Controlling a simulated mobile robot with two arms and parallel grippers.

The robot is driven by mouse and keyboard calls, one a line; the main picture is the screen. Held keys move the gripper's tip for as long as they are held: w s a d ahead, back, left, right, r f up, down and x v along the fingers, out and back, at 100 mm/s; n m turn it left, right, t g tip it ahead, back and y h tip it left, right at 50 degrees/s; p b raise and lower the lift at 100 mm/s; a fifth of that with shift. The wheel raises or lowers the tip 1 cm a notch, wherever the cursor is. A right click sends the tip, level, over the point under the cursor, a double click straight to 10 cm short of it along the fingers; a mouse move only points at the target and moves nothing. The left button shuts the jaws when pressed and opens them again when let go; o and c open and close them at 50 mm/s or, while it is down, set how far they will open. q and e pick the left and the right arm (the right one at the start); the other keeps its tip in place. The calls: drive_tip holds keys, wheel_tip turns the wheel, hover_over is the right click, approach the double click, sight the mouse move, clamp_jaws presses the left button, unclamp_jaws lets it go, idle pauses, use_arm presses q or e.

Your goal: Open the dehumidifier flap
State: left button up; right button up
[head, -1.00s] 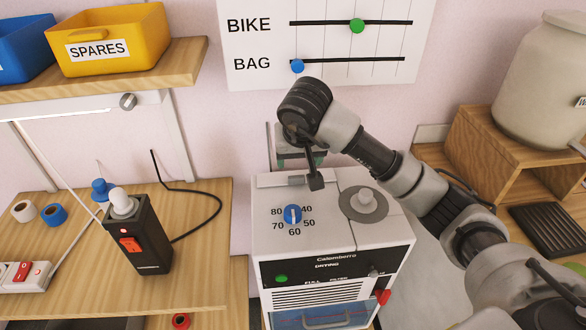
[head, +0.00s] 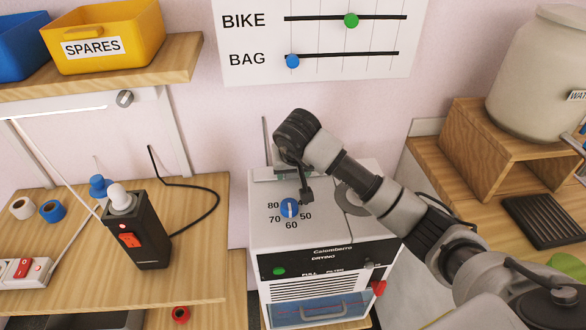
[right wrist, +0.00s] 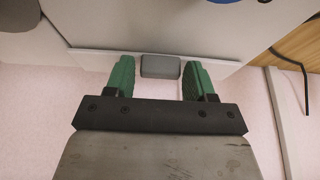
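The dehumidifier (head: 325,252) is a white box with a dark front band, in the lower middle of the head view. Its top has a blue dial (head: 289,208) and a seam to the right of it. I cannot tell the flap's outline for sure. My right gripper (right wrist: 160,78) is at the top's back edge, partly hidden by my arm in the head view. In the right wrist view its green fingers are open, on either side of a small grey tab (right wrist: 160,67) at the edge, with gaps showing. My left gripper is not in view.
A wooden bench with a black switch box (head: 137,232) and a cable stands at left. A wooden stand (head: 470,145) with a large beige container (head: 545,75) is at right. A yellow SPARES bin (head: 105,38) is on the shelf above. The wall is close behind.

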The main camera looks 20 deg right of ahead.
drive_tip(key=c, duration=0.6)
drive_tip(key=shift+w+d+r+g, duration=0.1)
drive_tip(key=shift+w+r+g, duration=0.15)
drive_tip(key=shift+r+g, duration=0.15)
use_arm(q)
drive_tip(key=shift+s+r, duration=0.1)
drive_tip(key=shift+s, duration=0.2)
use_arm(e)
drive_tip(key=shift+w+r+g+y, duration=0.25)
drive_tip(key=shift+g+y, duration=0.15)
drive_tip(key=shift+g, duration=0.5)
drive_tip(key=o, duration=0.9)
